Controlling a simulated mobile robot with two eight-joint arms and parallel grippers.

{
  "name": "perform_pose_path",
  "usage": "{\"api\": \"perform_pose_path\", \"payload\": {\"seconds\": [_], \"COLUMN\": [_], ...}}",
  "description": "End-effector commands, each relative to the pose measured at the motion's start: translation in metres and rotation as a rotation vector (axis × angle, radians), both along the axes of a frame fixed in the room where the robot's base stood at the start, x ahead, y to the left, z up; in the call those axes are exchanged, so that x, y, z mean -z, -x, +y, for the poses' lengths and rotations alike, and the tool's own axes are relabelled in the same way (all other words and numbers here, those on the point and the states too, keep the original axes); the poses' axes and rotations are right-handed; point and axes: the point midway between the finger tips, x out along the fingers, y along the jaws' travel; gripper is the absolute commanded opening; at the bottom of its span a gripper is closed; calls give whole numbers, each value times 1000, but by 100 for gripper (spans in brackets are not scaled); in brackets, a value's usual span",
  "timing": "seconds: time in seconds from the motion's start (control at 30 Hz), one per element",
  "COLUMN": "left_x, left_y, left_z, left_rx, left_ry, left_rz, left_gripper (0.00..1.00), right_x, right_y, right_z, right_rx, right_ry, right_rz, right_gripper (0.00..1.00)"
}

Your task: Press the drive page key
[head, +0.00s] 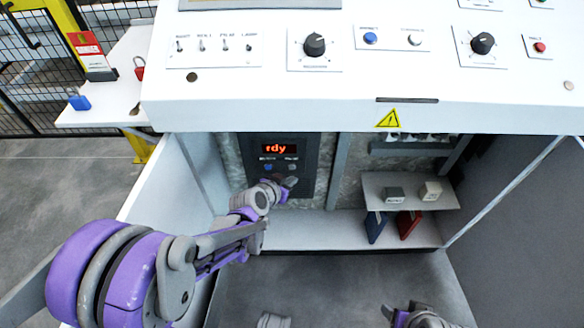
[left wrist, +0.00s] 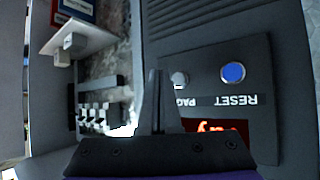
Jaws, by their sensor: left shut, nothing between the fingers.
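The drive (head: 312,150) is a dark panel inside the open cabinet, with a red display (head: 279,149) reading "rdy". Below the display are a blue reset key (head: 268,167) and a grey page key (head: 293,167). In the left wrist view, the page key (left wrist: 180,78) shows just right of my fingertips, and the blue reset key (left wrist: 232,72) lies farther right. My left gripper (head: 291,182) is shut and empty, close in front of the panel near the page key. Whether it touches the key cannot be told. My right arm (head: 418,316) shows only partly at the bottom edge; its fingers are unclear.
The white console (head: 340,100) with knobs and switches overhangs the cabinet. A small shelf (head: 440,203) at the right holds two small blocks, with a blue and a red binder below. A white side table (head: 125,75) with padlocks stands at the left.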

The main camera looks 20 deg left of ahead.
Motion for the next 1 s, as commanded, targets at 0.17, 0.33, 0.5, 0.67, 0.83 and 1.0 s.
{"api": "perform_pose_path", "payload": {"seconds": [0.17,0.33,0.5,0.67,0.83,1.0], "left_x": [0,0,0,0,0,0], "left_y": [-12,-15,-15,-14,-14,-14], "left_z": [4,5,5,4,4,4], "left_rx": [-1,0,0,0,0,0], "left_ry": [-1,0,0,0,0,0], "left_rz": [0,0,0,0,0,0], "left_gripper": [0,0,0,0,0,0], "right_x": [-1,-1,-1,-1,-1,-1], "right_y": [0,0,0,0,0,0], "right_z": [0,0,0,0,0,0], "right_rx": [0,0,0,0,0,0], "right_ry": [0,0,0,0,0,0], "right_rz": [0,0,0,0,0,0], "right_gripper": [69,69,69,69,69,69]}}
